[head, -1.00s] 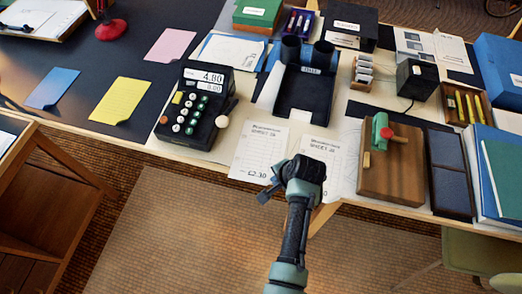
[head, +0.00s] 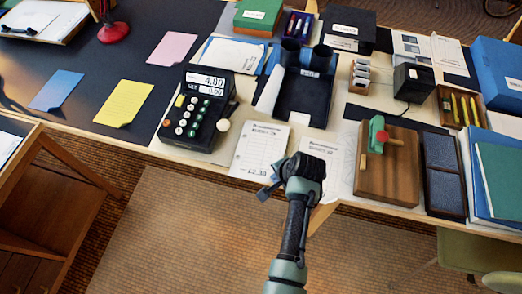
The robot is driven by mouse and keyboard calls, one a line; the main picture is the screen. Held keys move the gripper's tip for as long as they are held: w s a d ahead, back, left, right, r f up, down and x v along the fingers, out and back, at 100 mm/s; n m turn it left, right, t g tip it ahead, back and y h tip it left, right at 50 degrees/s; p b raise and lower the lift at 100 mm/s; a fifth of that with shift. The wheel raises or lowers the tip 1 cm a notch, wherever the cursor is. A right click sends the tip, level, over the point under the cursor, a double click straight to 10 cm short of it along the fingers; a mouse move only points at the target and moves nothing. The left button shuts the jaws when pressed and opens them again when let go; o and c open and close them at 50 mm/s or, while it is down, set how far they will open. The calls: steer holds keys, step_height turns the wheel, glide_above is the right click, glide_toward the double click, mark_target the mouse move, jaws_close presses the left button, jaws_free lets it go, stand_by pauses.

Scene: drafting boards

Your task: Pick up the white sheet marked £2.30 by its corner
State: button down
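The white sheet marked £2.30 (head: 256,150) lies flat at the front edge of the pale table, right of the black adding machine. My gripper (head: 268,193) is near the sheet's lower right corner in the picture, at the table's front edge. Its fingers are small and partly hidden by the wrist, so I cannot tell whether they are open or touch the paper. A second, similar white sheet (head: 322,150) lies just to the right, partly covered by my wrist.
The adding machine (head: 195,112) stands close left of the sheet. A dark stand (head: 303,95) is behind it. A wooden block with a green clamp (head: 388,175) stands to the right. Open floor (head: 190,230) lies in front of the table.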

step_height(320, 180, up, 5)
steer(key=p, duration=0.4)
steer(key=shift+f, duration=0.15)
stand_by(0.7)
